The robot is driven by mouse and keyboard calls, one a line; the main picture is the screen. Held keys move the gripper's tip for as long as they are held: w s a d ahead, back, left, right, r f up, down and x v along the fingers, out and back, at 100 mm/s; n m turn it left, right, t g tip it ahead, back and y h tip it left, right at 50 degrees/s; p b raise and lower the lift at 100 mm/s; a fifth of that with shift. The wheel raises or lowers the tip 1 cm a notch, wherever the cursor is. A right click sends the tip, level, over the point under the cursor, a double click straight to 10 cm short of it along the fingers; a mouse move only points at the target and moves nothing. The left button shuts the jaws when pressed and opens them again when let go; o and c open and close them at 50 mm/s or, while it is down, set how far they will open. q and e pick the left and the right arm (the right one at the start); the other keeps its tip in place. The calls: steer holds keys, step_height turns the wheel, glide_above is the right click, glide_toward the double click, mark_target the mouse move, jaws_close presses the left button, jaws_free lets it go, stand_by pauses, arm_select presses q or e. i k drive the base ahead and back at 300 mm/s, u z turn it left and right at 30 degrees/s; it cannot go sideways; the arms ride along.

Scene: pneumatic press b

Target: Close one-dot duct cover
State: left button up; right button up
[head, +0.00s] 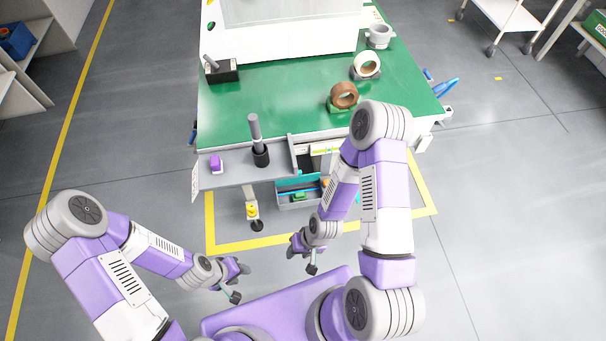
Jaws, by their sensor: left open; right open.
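I cannot make out a duct cover or a dot mark in this view. A workbench with a green top (270,110) stands ahead, with a grey side shelf (235,175) at its front left. An open bay below the front edge holds a grey bin (297,203) with teal and green items, partly hidden by my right arm. My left gripper (240,283) is open and empty, low in front of the bench. My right gripper (301,260) is open and empty, to the right of the left one, below the bin in the picture. Neither touches the bench.
The bench top carries a brown tape roll (343,95), a white roll (366,65) and a black block (221,72). Grey floor (130,150) is clear at left.

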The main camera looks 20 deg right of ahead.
mark_target(309, 177)
steer(key=z, duration=0.4)
steer(key=k, duration=0.5)
steer(key=z, duration=0.7)
steer(key=i, duration=0.85)
steer(key=u, duration=0.75)
